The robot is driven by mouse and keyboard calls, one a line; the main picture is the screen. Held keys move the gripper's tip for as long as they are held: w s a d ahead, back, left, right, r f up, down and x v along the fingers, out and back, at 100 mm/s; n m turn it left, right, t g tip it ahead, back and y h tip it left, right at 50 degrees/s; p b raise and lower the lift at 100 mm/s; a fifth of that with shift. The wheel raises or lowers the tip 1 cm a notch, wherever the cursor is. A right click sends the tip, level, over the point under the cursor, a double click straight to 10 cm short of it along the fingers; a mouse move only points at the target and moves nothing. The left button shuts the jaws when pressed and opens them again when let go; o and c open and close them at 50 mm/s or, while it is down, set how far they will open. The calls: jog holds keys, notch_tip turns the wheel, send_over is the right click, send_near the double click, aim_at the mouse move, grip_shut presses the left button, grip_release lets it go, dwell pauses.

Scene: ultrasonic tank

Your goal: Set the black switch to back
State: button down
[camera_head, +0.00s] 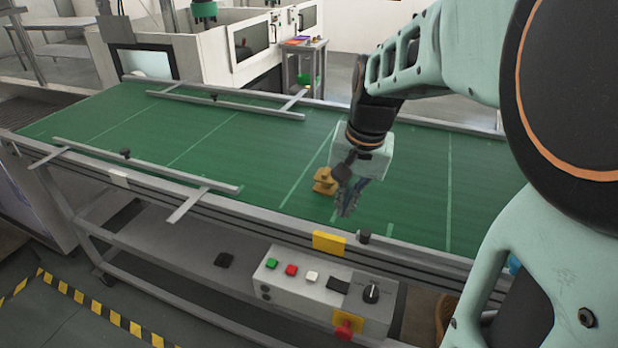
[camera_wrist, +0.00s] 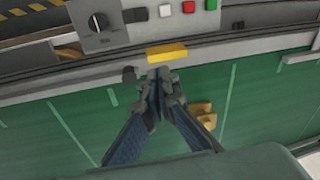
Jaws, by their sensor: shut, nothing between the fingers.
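The black switch (camera_head: 371,293) is a rotary knob on the right end of the grey control box (camera_head: 262,284), below the conveyor's front edge. In the wrist view the black switch (camera_wrist: 98,22) sits on its pale dial plate at the upper left; its exact setting is too small to tell. My gripper (camera_head: 345,213) hangs over the green belt, above and behind the box, apart from the switch. In the wrist view my gripper (camera_wrist: 157,82) points toward the yellow block on the rail, fingers shut and empty.
The box also carries green (camera_head: 271,263), red (camera_head: 291,270) and white (camera_head: 312,276) buttons and a red knob on a yellow plate (camera_head: 346,328). A yellow block (camera_head: 328,243) sits on the front rail. An orange-yellow part (camera_head: 325,181) lies on the belt (camera_head: 260,150) beside my gripper.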

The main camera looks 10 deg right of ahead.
jog(key=m+g, duration=0.1)
jog(key=m, duration=0.1)
send_over(332, 280)
jog(key=s+d, duration=0.1)
jog(key=d, duration=0.1)
notch_tip(332, 280, down, 3)
jog(key=shift+s+r+y, duration=0.2)
jog(key=shift+y, duration=0.1)
jog(key=shift+f, duration=0.1)
jog(key=f, duration=0.4)
jog(key=a+f, duration=0.1)
jog(key=f, duration=0.4)
jog(key=w+f, duration=0.1)
jog(key=f, duration=0.3)
jog(key=shift+a+f+b, duration=0.3)
jog(key=shift+f+b, duration=0.05)
jog(key=shift+f, duration=0.1)
jog(key=shift+w+a+f+b, duration=0.2)
jog(key=shift+f+b, duration=0.1)
jog(key=shift+b, duration=0.1)
jog(key=shift+s, duration=0.1)
jog(key=shift+d, duration=0.1)
